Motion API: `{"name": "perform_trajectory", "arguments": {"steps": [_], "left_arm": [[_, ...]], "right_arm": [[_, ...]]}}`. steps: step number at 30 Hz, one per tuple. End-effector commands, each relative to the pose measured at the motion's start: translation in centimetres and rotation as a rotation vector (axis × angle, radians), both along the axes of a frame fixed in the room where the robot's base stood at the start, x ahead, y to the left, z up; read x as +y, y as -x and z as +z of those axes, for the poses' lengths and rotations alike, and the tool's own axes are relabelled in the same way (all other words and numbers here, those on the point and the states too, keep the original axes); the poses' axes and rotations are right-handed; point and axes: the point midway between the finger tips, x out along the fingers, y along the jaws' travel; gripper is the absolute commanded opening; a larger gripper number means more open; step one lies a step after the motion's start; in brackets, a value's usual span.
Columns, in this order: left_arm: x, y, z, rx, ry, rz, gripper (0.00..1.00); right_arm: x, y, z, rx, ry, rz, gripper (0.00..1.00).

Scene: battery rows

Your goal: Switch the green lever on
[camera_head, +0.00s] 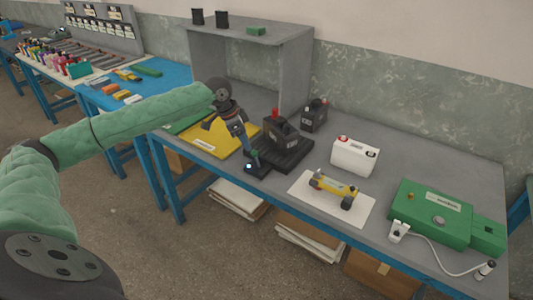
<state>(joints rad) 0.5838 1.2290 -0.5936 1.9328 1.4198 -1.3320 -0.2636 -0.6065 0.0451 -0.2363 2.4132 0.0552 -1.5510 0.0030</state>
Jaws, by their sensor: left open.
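My left arm reaches in from the left, and its gripper (245,146) points down over the front part of the grey workbench (405,178). It is open. A small dark base (257,170) with a bright round spot on it sits just under the fingertips, near the bench's front edge. A small green piece (255,154), which looks like the green lever, stands right beside the fingertips. Its exact tilt and whether the fingers touch it are too small to tell, and the gripper hides part of it. My right gripper is not in view.
A black battery with a red cap (282,132) stands close to the right of the gripper. A yellow mat (222,137) lies left. Further right are a white canister (355,156), a yellow-black device (333,188) on paper and a green box (432,213) with a cable.

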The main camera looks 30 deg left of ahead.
Motion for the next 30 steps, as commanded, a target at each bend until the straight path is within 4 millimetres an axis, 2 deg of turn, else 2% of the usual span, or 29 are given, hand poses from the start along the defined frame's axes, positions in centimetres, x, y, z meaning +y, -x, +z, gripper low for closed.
{"name": "perform_trajectory", "arguments": {"steps": [7,21,30], "left_arm": [[-0.7,-0.4,-0.6,-0.026,0.009,-0.051,0.45],[-2.5,-1.9,-6.1,-0.026,0.008,-0.049,0.45],[-2.7,-2.1,-7.1,-0.027,0.006,-0.05,0.45]], "right_arm": [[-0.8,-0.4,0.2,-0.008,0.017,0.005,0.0],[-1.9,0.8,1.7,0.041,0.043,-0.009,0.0],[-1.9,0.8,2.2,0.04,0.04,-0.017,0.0]]}}
